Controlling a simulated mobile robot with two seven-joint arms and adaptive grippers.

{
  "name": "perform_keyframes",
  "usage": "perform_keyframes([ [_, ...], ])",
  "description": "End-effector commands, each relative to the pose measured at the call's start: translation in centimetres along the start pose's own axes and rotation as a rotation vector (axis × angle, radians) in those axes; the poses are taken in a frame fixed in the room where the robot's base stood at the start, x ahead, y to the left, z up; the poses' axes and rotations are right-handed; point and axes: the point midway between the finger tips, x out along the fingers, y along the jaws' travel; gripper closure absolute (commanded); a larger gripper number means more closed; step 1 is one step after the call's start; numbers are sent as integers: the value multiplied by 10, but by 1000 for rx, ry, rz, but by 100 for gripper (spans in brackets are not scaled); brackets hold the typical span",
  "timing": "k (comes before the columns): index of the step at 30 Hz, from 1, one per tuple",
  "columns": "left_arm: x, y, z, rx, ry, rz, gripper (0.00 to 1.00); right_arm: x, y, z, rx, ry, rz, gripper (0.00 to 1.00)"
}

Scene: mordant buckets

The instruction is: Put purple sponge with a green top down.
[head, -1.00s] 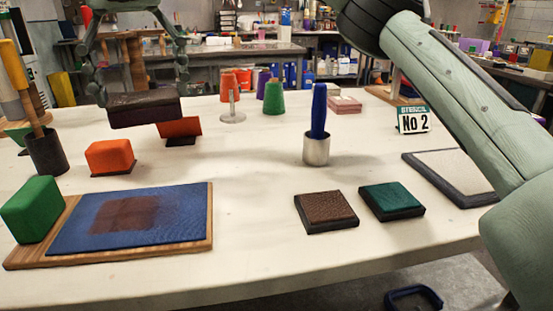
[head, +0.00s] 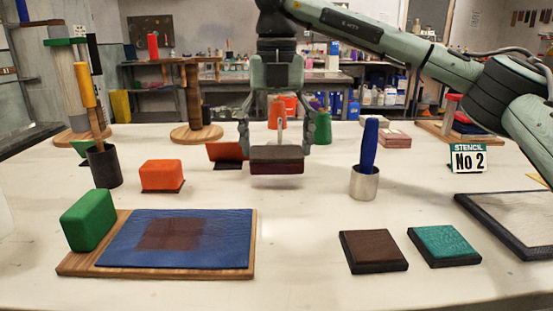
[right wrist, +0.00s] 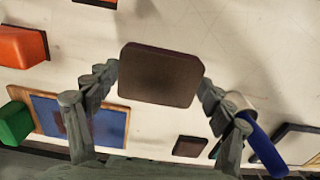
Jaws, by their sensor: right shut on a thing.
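My right gripper (head: 277,135) is shut on a block (head: 277,160), gripped by its two sides. The block has a dull grey-brown top and dark maroon sides; I see no green on it. It hangs level, a little above the white table, with a faint shadow below. In the right wrist view the block's brown face (right wrist: 160,75) sits between the fingers (right wrist: 158,90). No purple sponge with a green top shows elsewhere. My left gripper is out of view.
An orange wedge (head: 225,152) stands just left of the block, and a blue-handled tool in a metal cup (head: 364,183) to the right. The blue mat (head: 205,240), brown pad (head: 373,250) and teal pad (head: 444,244) lie nearer. The table between them is clear.

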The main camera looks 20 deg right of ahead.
Motion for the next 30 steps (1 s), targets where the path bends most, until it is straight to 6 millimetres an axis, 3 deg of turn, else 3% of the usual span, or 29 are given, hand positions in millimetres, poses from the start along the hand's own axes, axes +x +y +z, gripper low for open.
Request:
perform_keyframes([
  [6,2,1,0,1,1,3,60,30,-1,0,0,2,-1,43],
  [18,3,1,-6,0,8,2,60,36,0,0,0,0,0,43],
  [19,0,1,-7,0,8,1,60,35,0,0,0,0,0,17],
  [23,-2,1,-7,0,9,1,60,34,0,0,0,0,-1,1],
  [30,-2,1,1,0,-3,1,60,34,0,0,0,1,0,0],
])
